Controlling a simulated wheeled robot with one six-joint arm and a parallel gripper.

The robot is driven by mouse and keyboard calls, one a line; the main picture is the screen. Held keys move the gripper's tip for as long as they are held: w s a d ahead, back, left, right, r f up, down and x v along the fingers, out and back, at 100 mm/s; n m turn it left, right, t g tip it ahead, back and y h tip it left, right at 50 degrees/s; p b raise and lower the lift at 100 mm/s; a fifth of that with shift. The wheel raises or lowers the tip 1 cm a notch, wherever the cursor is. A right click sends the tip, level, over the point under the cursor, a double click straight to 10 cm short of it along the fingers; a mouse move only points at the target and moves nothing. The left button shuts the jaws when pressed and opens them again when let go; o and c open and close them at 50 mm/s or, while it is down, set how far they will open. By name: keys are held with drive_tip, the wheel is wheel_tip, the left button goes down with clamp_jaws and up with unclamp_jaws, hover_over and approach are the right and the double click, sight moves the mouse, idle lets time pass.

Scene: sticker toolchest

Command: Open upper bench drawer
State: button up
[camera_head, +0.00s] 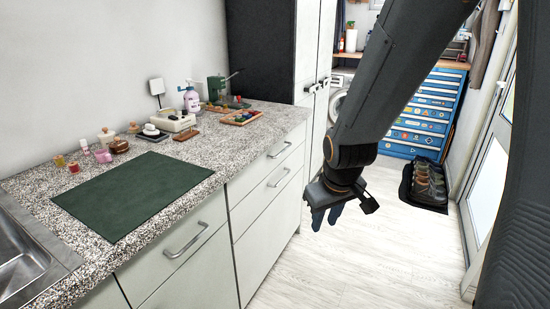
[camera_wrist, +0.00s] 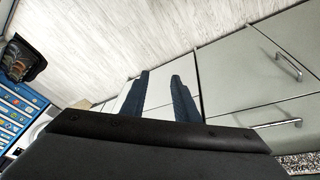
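The white bench (camera_head: 265,235) has its drawer fronts flush and closed. In its right section, an upper drawer (camera_head: 262,160) with a metal bar handle (camera_head: 280,149) lies just under the countertop. A second handle (camera_head: 279,177) is below it. A left section has a top drawer with a handle (camera_head: 187,240). My gripper (camera_head: 325,222) hangs over the floor, to the right of the bench fronts and apart from them. Its blue-grey fingers (camera_wrist: 160,85) show a gap with nothing between them, so it is open. Two drawer handles, one (camera_wrist: 276,125) near the countertop, show right of the fingers.
A green mat (camera_head: 133,195), small jars, a pump bottle (camera_head: 191,98) and other items stand on the speckled countertop. A tall cabinet (camera_head: 305,60) stands behind. A blue tool chest (camera_head: 425,115) and shoes on a black tray (camera_head: 408,190) are farther back.

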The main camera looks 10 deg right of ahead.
drive_tip(key=w+a+f+n+t+y+b, duration=0.1)
drive_tip(key=w+n+t+b, duration=0.6)
drive_tip(key=w, duration=1.6)
drive_tip(key=w+a+f+n+t+y+b, duration=0.1)
drive_tip(key=w+f+n+t+b, duration=0.3)
drive_tip(key=w, duration=1.9)
drive_tip(key=n+t+y+b, duration=0.1)
drive_tip(key=n+t+b, duration=0.3)
drive_tip(key=shift+w+t, duration=0.4)
drive_tip(key=shift+c, duration=0.4)
clamp_jaws()
